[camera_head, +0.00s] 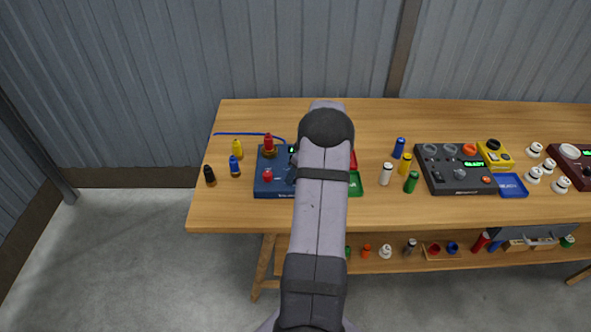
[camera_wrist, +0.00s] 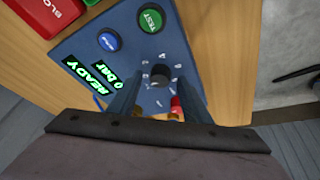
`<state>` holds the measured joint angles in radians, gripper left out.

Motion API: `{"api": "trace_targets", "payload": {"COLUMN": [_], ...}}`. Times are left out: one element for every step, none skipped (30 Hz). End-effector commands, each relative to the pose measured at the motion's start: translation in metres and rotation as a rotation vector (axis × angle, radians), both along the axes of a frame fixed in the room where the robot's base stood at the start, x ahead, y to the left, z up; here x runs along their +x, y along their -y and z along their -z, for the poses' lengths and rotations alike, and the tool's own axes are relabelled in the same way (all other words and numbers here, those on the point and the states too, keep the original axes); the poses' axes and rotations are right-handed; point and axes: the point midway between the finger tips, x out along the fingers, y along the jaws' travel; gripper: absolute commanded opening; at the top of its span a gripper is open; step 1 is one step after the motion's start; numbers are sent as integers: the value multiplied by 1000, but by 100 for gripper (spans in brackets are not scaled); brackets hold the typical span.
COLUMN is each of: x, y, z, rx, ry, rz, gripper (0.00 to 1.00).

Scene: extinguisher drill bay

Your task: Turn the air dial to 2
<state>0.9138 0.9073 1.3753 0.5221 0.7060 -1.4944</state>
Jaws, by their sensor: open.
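The blue panel (camera_wrist: 140,52) bears a black round dial (camera_wrist: 160,75) with small white marks around it; which mark it points at is too small to tell. Its green display (camera_wrist: 103,77) reads READY and 0 bar. My gripper (camera_wrist: 160,84) is open, its two fingers on either side of the dial with gaps visible. I cannot tell how far above the panel the fingertips are. In the head view the blue panel (camera_head: 262,187) stands on the bench's left part; my arm hides its right side and the dial.
A green TEST button (camera_wrist: 150,18) and a blue button (camera_wrist: 109,40) sit on the panel. A red part (camera_wrist: 176,105) is close to the right finger. Red and green trays (camera_head: 355,184) lie right of the panel. Several small bottles (camera_head: 236,166) stand to its left.

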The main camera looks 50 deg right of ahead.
Motion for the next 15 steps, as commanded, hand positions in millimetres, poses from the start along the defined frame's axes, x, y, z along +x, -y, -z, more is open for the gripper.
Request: {"api": "trace_targets", "payload": {"x": [1, 1, 2, 2, 2, 2, 2, 2, 2, 2, 2, 2, 2, 2, 2], "y": [-1, -1, 0, 0, 0, 0, 0, 0, 0, 0, 0, 0, 0, 0, 0], "z": [2, 3, 4, 4, 4, 4, 5, 5, 5, 5, 4, 4, 4, 4, 4], "rx": [1, 1, 0, 0, 0, -1, -1, -1, -1, -1, -1, -1, -1, -1, 0], "ry": [-1, 0, 0, 0, 0, 0, 0, 0, 0, 0, 0, 0, 0, 0, 0], "rz": [0, 0, 0, 0, -1, -1, -1, -1, -1, -1, -1, -1, -1, -1, -1], "gripper": [44, 44, 44, 44, 44, 44, 44, 44, 44, 44, 44, 37, 30, 23, 13]}}
